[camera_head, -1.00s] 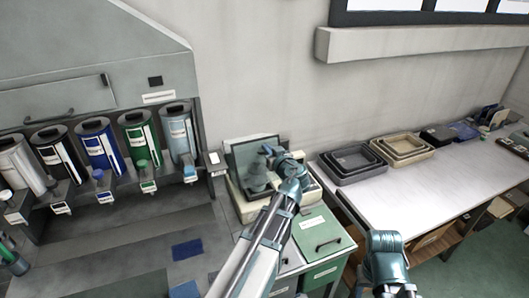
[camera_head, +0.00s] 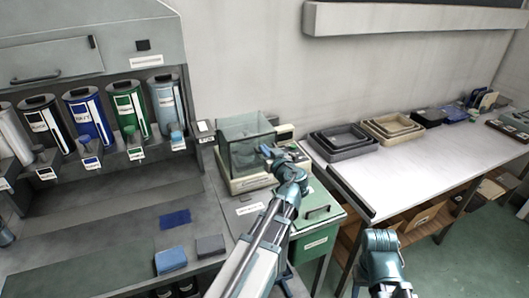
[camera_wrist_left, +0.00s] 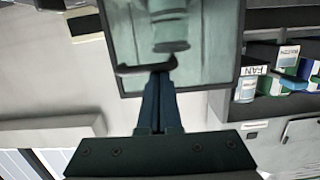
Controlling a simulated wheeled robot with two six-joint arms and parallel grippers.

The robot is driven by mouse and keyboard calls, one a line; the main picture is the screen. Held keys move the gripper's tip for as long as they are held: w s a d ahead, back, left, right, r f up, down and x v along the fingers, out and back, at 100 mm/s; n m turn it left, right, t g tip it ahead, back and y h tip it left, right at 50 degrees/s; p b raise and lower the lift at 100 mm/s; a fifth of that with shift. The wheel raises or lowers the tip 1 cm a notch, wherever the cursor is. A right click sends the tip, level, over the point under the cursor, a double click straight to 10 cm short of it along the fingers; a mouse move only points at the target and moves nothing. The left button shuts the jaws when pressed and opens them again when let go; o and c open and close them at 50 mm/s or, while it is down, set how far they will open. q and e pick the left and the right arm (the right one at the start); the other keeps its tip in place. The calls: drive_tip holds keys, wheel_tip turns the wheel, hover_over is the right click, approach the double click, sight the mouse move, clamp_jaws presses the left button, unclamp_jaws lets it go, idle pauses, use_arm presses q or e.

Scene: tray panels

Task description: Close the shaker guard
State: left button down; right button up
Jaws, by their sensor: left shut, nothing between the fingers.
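The shaker (camera_head: 246,186) is a cream bench unit in the middle of the head view. Its guard (camera_head: 236,153) is a clear, greenish box with dark edges, and it now encloses the space above the platform. I cannot tell whether it is fully seated. In the left wrist view, the guard's dark-framed panel (camera_wrist_left: 215,65) fills the upper middle, with a grey vessel (camera_wrist_left: 168,25) behind it. A dark handle (camera_wrist_left: 130,70) crosses the panel's lower part. My left gripper (camera_head: 266,151) is shut and empty, its tips at the handle (camera_wrist_left: 160,75).
A green-topped cabinet (camera_head: 322,208) stands right of the shaker. Nested grey trays (camera_head: 342,142) and beige trays (camera_head: 394,127) sit on the white table (camera_head: 410,160). Several coloured dispensers stand at left. Blue (camera_head: 170,261) and grey pads lie on the left bench.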

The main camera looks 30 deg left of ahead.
use_arm(q)
drive_tip(key=shift+s+d+f, duration=0.45)
drive_tip(key=shift+s+f, duration=0.25)
drive_tip(key=shift+f, duration=0.1)
use_arm(e)
drive_tip(key=shift+f, duration=0.35)
drive_tip(key=shift+d, duration=0.1)
use_arm(q)
drive_tip(key=r+p, duration=0.2)
drive_tip(key=r, duration=0.1)
drive_tip(key=r+p, duration=0.2)
drive_tip(key=shift+w+a+r, duration=0.15)
drive_tip(key=shift+w+a, duration=0.25)
use_arm(e)
wheel_tip(320, 180, up, 4)
use_arm(q)
drive_tip(key=shift+s+d, duration=0.15)
drive_tip(key=shift+s, duration=0.05)
drive_tip(key=s+d+f+b, duration=0.4)
drive_tip(key=s+d, duration=0.1)
drive_tip(key=d, duration=0.1)
use_arm(e)
drive_tip(key=f, duration=0.4)
drive_tip(key=shift+d, duration=0.25)
use_arm(q)
drive_tip(key=shift+f, duration=0.1)
